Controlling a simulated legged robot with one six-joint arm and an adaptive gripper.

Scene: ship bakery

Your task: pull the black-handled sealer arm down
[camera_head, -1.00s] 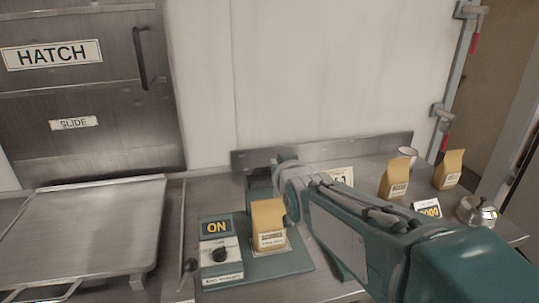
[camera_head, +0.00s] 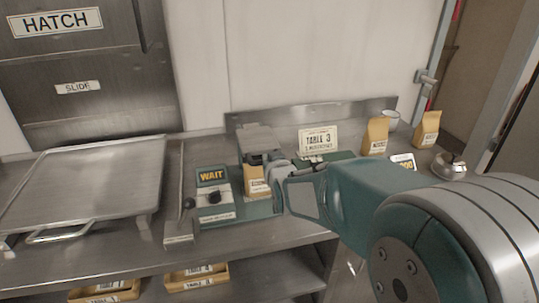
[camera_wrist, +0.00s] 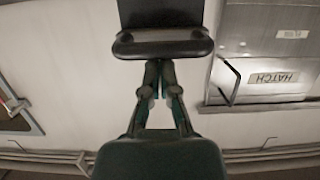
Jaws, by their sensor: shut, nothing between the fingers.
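The teal sealer (camera_head: 238,212) stands on the steel counter, its display (camera_head: 212,175) reading WAIT. A tan paper bag (camera_head: 256,183) stands upright at the sealer. The sealer arm (camera_head: 254,137) reaches over the bag, partly hidden by my gripper and wrist. In the wrist view its black handle (camera_wrist: 163,48) is a wide dark bar across the top. My gripper (camera_wrist: 160,64) is shut and empty, its fingertips right at the handle's edge. I cannot tell whether they touch it. My arm hides the sealer's right side in the head view.
Wooden trays (camera_head: 196,277) sit on the lower shelf.

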